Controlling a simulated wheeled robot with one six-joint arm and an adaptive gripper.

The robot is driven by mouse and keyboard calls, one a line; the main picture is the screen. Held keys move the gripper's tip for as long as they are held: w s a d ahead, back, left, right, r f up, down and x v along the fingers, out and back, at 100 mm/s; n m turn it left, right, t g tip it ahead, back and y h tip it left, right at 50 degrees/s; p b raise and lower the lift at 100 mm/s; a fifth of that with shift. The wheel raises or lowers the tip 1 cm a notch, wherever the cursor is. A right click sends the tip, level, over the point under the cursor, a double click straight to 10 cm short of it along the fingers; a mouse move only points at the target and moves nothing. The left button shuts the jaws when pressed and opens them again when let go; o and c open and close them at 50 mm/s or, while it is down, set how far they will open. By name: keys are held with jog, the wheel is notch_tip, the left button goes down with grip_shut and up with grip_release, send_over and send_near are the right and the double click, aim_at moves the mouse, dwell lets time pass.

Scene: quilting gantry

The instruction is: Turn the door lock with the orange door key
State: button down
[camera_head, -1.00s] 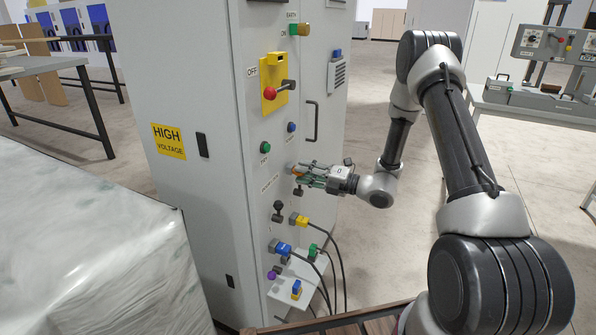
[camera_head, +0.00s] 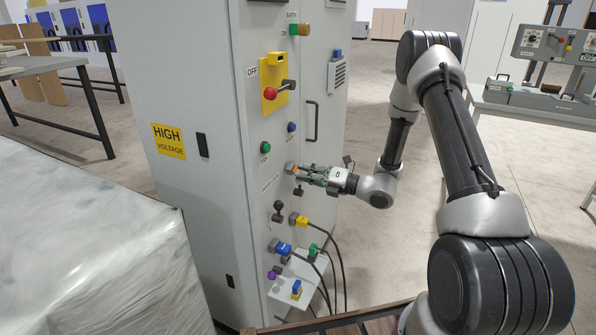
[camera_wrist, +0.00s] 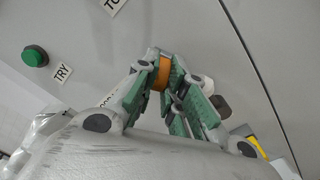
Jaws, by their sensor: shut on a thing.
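The orange door key (camera_wrist: 164,73) is between the green pads of my gripper (camera_wrist: 168,80) in the wrist view, up against the grey cabinet panel. In the head view the key (camera_head: 296,169) shows as a small orange spot at the fingertips of my gripper (camera_head: 303,172). My gripper is shut on it. The door lock (camera_head: 289,168) shows as a small grey housing at the key's tip; the key appears to be in it, though the fingers partly hide the contact.
A green button (camera_head: 265,147) and a blue knob (camera_head: 291,127) sit above on the cabinet. A black knob (camera_head: 278,208) and yellow plug (camera_head: 299,219) with cables are below. A door handle (camera_head: 312,120) stands out at the right.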

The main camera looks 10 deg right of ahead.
jog(key=n, duration=0.3)
jog(key=shift+n, duration=0.4)
jog(key=shift+n, duration=1.8)
